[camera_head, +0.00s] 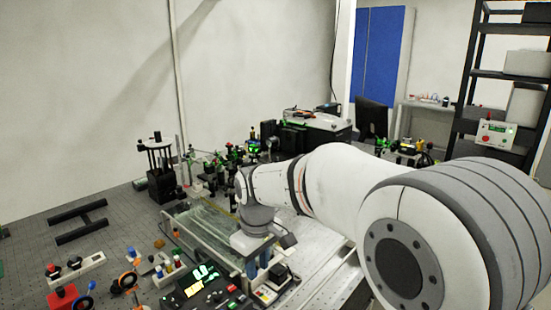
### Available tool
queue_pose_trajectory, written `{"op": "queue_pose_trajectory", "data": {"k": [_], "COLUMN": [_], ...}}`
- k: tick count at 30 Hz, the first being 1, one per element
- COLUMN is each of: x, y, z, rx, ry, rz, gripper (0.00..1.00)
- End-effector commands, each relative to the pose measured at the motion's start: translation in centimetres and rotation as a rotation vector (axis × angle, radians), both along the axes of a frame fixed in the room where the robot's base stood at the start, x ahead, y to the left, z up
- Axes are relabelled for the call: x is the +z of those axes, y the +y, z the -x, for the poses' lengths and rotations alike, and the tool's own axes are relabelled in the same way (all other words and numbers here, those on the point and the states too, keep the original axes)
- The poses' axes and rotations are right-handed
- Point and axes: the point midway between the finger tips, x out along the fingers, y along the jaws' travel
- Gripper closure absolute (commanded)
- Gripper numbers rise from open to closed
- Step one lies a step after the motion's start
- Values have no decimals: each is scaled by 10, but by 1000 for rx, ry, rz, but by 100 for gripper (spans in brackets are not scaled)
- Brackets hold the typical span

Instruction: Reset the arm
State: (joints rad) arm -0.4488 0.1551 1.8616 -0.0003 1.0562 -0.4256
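My white arm reaches in from the right over the optical bench (125,205). Its wrist bends downward above the middle of the bench. My gripper (262,264) is small at the end of the wrist and points down, close to a clear tray-like box (205,232) and a small white device (268,293). Its fingertips are not clear against the clutter, so I cannot tell whether it is open or shut. No held object can be made out.
A black control box with lit green displays (200,281) stands in front of the gripper. Several optical mounts (250,149) crowd the bench behind. Dark bars (80,222) lie at the left, with bare bench around them. A black shelf (500,75) stands at the right.

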Motion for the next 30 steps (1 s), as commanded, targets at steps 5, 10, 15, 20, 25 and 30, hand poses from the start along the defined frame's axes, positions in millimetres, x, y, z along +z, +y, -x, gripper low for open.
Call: {"op": "queue_pose_trajectory", "data": {"k": [5, 10, 15, 20, 25, 30], "x": [19, 19, 8, -2, -5, -5], "y": [-86, -147, -185, -200, -203, -203], "z": [45, 98, 146, 171, 177, 177], "rx": [-278, -532, -738, -846, -874, -872], "ry": [-54, -105, -147, -168, -174, -173], "rz": [-35, -67, -93, -107, -110, -111], "gripper": [72, 72, 72, 72, 72, 73]}}
